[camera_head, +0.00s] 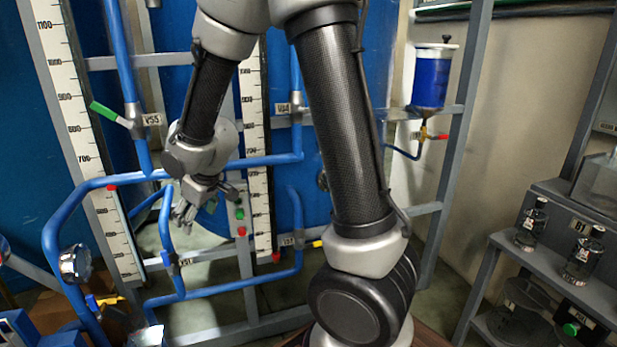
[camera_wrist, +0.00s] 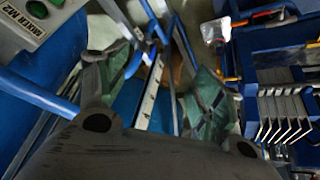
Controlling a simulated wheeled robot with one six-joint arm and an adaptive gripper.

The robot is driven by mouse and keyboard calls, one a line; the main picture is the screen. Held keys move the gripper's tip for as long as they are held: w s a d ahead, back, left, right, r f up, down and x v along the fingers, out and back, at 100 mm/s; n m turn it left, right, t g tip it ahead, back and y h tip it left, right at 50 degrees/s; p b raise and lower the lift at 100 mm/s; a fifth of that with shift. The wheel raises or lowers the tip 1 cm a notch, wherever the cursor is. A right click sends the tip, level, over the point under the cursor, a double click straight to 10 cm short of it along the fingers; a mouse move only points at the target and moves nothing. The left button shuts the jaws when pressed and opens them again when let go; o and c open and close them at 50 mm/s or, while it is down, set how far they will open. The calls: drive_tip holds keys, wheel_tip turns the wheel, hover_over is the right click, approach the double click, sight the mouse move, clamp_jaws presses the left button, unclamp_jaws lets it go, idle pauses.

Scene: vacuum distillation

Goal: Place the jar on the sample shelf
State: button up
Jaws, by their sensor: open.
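Two small dark glass jars with black caps and pale labels stand upright on the grey shelf unit (camera_head: 510,247) at the right of the head view. One jar (camera_head: 530,225) is farther back, and the other jar (camera_head: 583,257) is nearer, by a label that seems to read B1. I cannot tell which jar the task means, or whether this unit is the sample shelf. My gripper (camera_head: 187,212) is open and hangs at the left, in front of the blue pipe frame, far from both jars. In the wrist view, nothing shows held between its fingers (camera_wrist: 155,80).
Blue pipes (camera_head: 85,190) with valves and white scales (camera_head: 72,130) surround my gripper closely. A blue-filled vessel (camera_head: 431,80) hangs on the frame at the upper right. The wrist view shows a button box (camera_wrist: 40,20) at upper left and a blue rack (camera_wrist: 275,60) at right.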

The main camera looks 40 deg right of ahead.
drive_tip(key=s+d+r+m+h, duration=0.1)
drive_tip(key=s+d+r+m, duration=0.1)
drive_tip(key=s+d+r, duration=0.6)
drive_tip(key=s+d+r+m, duration=0.1)
drive_tip(key=s+d+r, duration=0.2)
drive_tip(key=s, duration=0.6)
drive_tip(key=s+d+r+m+g, duration=0.1)
drive_tip(key=s+d+r, duration=0.3)
drive_tip(key=s, duration=0.5)
drive_tip(key=shift+s+d+r+m+h, duration=0.15)
drive_tip(key=shift+s+d+m+h, duration=0.2)
drive_tip(key=shift+m, duration=0.45)
drive_tip(key=shift+w+a, duration=0.1)
drive_tip(key=shift+w, duration=0.05)
